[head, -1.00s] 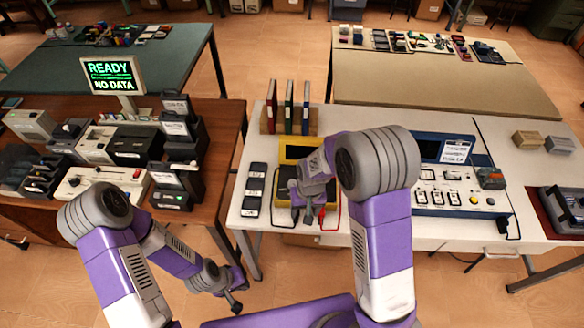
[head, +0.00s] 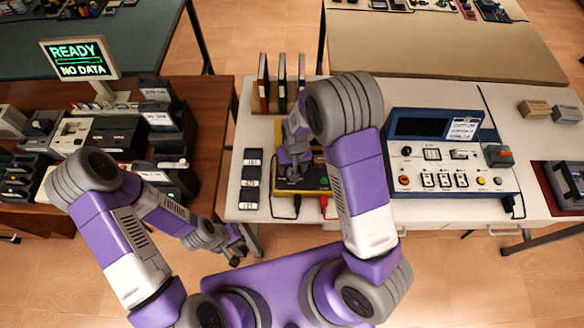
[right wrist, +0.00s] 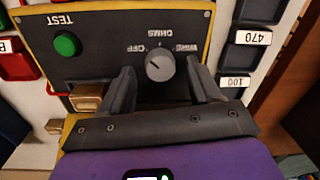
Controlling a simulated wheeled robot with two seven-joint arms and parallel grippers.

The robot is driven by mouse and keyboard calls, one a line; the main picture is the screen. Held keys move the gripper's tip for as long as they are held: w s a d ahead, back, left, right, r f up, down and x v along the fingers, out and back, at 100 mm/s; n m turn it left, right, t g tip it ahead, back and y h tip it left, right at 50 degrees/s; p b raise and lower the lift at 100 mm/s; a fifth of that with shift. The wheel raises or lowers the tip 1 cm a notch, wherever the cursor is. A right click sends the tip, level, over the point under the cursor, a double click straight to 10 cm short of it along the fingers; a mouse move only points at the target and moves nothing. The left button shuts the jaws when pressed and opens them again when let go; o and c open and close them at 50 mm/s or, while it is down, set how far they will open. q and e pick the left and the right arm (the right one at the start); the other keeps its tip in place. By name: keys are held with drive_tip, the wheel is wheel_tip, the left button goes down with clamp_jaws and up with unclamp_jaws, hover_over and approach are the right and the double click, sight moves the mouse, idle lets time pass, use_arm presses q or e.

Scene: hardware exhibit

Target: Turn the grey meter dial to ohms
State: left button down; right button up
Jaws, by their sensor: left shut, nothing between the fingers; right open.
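The yellow-cased meter (head: 318,184) stands on the white table. Its dark panel also shows in the right wrist view, upside down. There the grey dial (right wrist: 168,68) has the words OFF, OHMS and a third label around its rim. Its pale mark appears to point toward OFF. My right gripper (right wrist: 160,72) is open, with one finger on each side of the dial and visible gaps to it. In the head view my right gripper (head: 292,174) is over the meter's left part and hides the dial. My left gripper (head: 236,250) is shut and empty, low beside the brown table.
A green TEST button (right wrist: 67,44) and brass-coloured blocks lie beside the dial. Labelled dark blocks (head: 250,182) stand left of the meter, binders (head: 282,85) behind it. A blue instrument (head: 450,155) stands to the right. Test leads hang at the meter's front.

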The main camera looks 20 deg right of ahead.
drive_tip(key=shift+f, duration=0.45)
drive_tip(key=shift+c, duration=0.3)
drive_tip(key=c, duration=1)
drive_tip(key=shift+o, duration=0.2)
drive_tip(key=shift+m, duration=0.3)
drive_tip(key=m+p, duration=0.1)
drive_tip(key=m, duration=0.3)
drive_tip(key=shift+s+r, duration=0.1)
drive_tip(key=shift+m+p, duration=0.85)
drive_tip(key=shift+m, duration=1.15)
